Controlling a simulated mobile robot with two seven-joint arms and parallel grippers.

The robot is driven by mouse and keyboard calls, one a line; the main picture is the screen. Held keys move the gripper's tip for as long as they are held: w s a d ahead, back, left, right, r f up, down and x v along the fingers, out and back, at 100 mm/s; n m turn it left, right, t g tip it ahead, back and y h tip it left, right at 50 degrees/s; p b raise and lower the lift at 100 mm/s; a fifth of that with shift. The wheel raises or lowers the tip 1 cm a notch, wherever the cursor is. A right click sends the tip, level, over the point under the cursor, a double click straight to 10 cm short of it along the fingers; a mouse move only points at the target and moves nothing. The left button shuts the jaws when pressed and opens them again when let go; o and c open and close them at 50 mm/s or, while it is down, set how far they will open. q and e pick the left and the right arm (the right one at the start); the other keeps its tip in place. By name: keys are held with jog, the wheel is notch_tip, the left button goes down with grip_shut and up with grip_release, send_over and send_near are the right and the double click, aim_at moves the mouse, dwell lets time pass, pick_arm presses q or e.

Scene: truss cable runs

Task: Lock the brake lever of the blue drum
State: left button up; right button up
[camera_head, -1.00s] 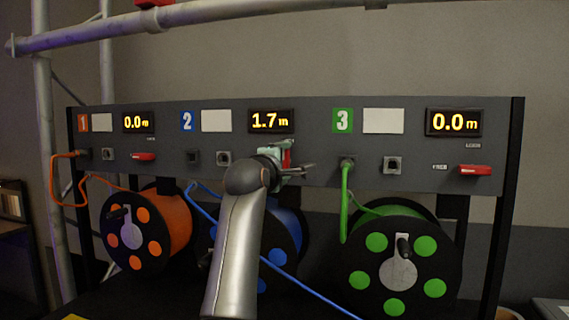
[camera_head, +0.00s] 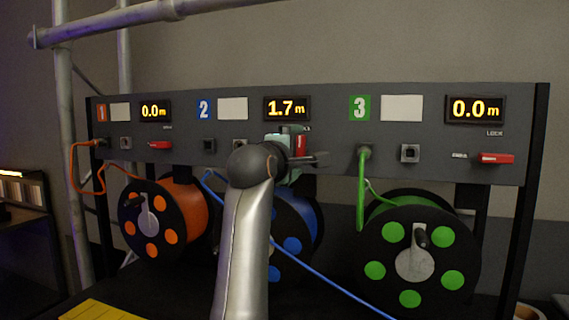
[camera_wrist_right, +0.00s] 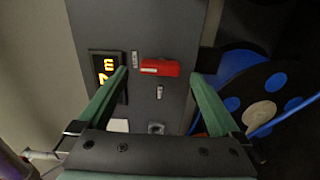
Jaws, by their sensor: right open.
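The blue drum (camera_head: 301,226) stands below panel number 2, partly hidden by my right arm. Its red brake lever (camera_wrist_right: 160,67) stands upright on the panel, unlike the level levers of the other two drums. In the head view the lever (camera_head: 301,144) shows among the fingers. My right gripper (camera_wrist_right: 160,74) is open, one finger on each side of the lever, with visible gaps on both sides. It also shows in the head view (camera_head: 300,158). My left gripper is not in view.
The orange drum (camera_head: 153,222) is at the left and the green drum (camera_head: 452,248) at the right. Their red levers (camera_head: 160,145) lie level. A blue cable (camera_head: 330,283) runs down to the right. A metal truss tube (camera_head: 130,18) crosses the upper left.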

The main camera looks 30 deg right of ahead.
jog(key=b+v, duration=0.1)
jog(key=v, duration=0.7)
jog(key=shift+s+a, duration=0.1)
